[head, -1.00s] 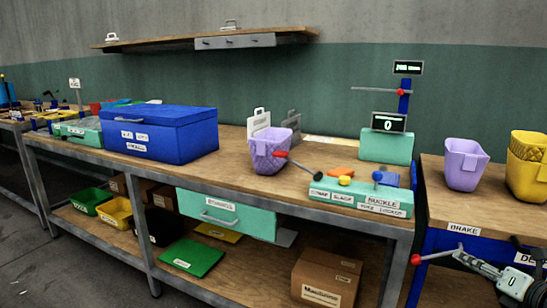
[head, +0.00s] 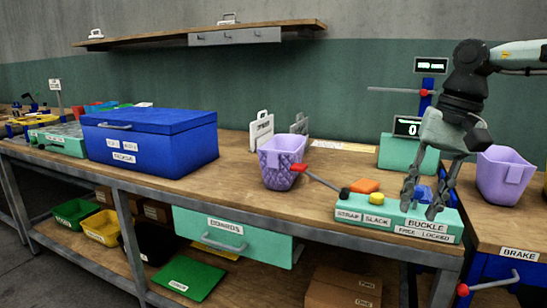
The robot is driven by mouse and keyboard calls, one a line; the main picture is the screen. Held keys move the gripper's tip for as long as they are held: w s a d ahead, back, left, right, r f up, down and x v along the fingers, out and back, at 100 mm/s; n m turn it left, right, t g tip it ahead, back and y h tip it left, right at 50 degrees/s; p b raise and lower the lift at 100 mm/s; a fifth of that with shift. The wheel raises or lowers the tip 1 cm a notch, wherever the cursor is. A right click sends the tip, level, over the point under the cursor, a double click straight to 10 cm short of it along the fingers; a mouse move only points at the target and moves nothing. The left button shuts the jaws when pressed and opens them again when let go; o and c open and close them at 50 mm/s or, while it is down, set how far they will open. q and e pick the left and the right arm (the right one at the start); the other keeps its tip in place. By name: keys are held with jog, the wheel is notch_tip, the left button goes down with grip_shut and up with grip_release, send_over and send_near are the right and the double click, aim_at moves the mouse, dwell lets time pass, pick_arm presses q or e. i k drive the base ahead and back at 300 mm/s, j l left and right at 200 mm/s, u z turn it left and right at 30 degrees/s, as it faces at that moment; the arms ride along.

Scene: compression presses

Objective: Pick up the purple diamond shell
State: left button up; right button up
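The purple diamond shell (head: 282,168) is a lilac tub with a diamond-patterned wall. It stands upright on the wooden bench, left of the green strap and buckle panel. My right gripper (head: 420,205) hangs fingers down over the right part of that panel, well to the right of the shell. My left gripper is not in view.
A red-tipped lever (head: 318,178) from the green panel (head: 370,212) reaches close to the shell's right side. A large blue box (head: 150,142) stands to its left. A smooth purple tub (head: 505,175) is at right. White cards (head: 262,130) stand behind the shell.

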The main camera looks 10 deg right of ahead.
aim_at(276, 156)
jog(key=i+j, duration=0.2)
jog(key=i, duration=0.3)
jog(key=i+j, duration=0.15)
jog(key=i, duration=0.3)
jog(key=i+j, duration=0.2)
jog(key=i, duration=0.3)
